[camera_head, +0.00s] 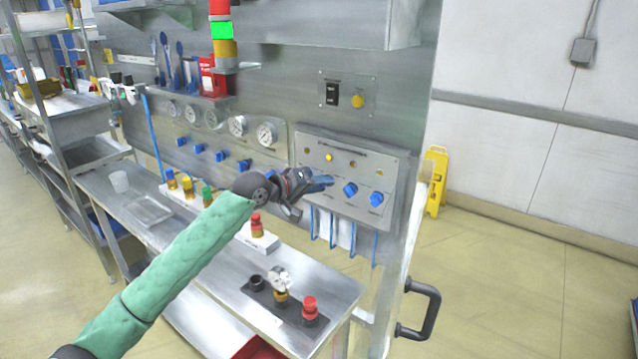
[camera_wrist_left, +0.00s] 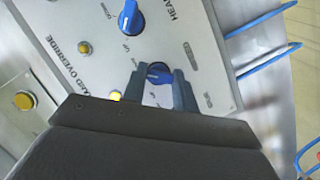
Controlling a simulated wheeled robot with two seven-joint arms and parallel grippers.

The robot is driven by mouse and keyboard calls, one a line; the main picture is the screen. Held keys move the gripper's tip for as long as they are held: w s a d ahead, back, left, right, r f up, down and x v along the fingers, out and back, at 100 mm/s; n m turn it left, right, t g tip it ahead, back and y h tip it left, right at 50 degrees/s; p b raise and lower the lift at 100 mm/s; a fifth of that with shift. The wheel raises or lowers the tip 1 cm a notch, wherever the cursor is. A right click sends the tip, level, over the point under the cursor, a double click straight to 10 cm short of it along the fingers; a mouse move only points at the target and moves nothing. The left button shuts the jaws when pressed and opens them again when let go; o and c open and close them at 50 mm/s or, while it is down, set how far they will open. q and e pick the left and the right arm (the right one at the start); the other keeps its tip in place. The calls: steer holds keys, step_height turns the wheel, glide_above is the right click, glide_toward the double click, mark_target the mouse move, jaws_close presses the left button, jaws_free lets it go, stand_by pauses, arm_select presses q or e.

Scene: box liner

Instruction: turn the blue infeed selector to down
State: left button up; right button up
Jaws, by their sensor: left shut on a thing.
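A grey control panel (camera_head: 351,158) on the metal wall carries a row of blue selector knobs. My left gripper (camera_head: 318,183) is at the leftmost knob of this row and covers most of it in the head view. In the left wrist view, my left gripper (camera_wrist_left: 159,84) has one finger on each side of a blue selector (camera_wrist_left: 158,71) and is shut on it. The knob's pointer direction is hard to tell. Its label is not fully readable. A second blue knob (camera_wrist_left: 130,17) shows a white pointer line. My right gripper is not in view.
Two more blue knobs (camera_head: 349,188) (camera_head: 376,199) sit right of my gripper. Blue hooks (camera_head: 331,230) stick out under the panel. A steel bench (camera_head: 225,278) below holds red-capped fittings (camera_head: 310,309). A dark handle (camera_head: 424,308) juts from the right edge.

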arm_select(q)
steer(key=shift+f+m+y, duration=0.15)
steer(key=shift+m+y, duration=0.15)
steer(key=shift+m, duration=0.1)
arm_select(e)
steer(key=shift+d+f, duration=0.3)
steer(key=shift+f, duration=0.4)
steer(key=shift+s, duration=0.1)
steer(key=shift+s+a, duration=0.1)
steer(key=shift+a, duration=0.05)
arm_select(q)
steer(key=o, duration=1)
steer(key=shift+c, duration=0.2)
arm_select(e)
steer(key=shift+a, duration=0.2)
arm_select(q)
steer(key=b+v, duration=0.2)
steer(key=v, duration=0.5)
steer(key=shift+s+a, duration=0.25)
steer(key=shift+a, duration=0.05)
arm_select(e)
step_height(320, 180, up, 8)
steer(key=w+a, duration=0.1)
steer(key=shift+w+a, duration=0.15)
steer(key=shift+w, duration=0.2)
